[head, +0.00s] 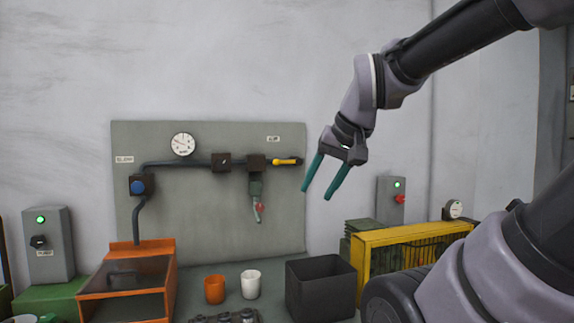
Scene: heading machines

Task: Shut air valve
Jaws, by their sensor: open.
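A grey panel (205,215) on the back wall carries a dark pipe run (185,163). At its right end a yellow lever handle (287,161) lies horizontal, in line with the pipe, below a small white label (273,139) too small to read surely. Below the pipe fitting hangs a grey part with a red piece (260,207). My gripper (316,194) has teal fingers spread apart, empty, pointing down and left. In the picture it is just right of and below the yellow handle; its depth from the panel is hard to tell.
A round gauge (183,144) and a blue knob (138,187) are on the panel. Below stand an orange tray box (165,250), orange cup (215,290), white cup (250,284) and dark bin (320,287). A yellow guard (400,236) and control box (391,203) are right.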

